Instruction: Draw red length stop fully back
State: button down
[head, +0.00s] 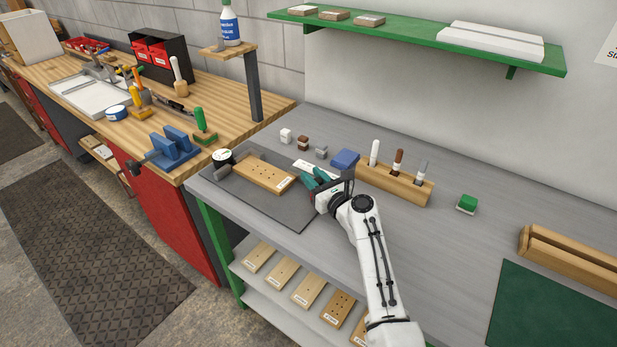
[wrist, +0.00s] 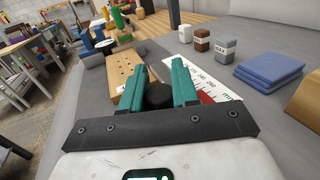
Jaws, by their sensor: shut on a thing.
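The red length stop (wrist: 207,97) shows only as a small red patch beside my right finger in the wrist view. A dark round knob (wrist: 158,96) sits between my teal fingers, and it appears to belong to the stop. My gripper (wrist: 159,76) is shut on it; the fingers also show in the head view (head: 310,180). A white millimetre scale (wrist: 207,82) runs along the right of the fingers. In the head view the stop is hidden by my gripper.
The board lies on a dark grey mat (head: 290,213). Small blocks, a blue stack (head: 345,159) and a wooden rack with brushes (head: 395,186) stand behind. A dark cylinder (head: 221,171) is at the board's left end.

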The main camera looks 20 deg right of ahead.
jog(key=shift+s+d, duration=0.1)
jog(key=shift+s, duration=0.05)
jog(key=c, duration=0.9)
grip_release()
jog(key=shift+s, duration=0.1)
jog(key=p+v, duration=0.1)
jog(key=v, duration=0.9)
jog(key=shift+s, duration=0.3)
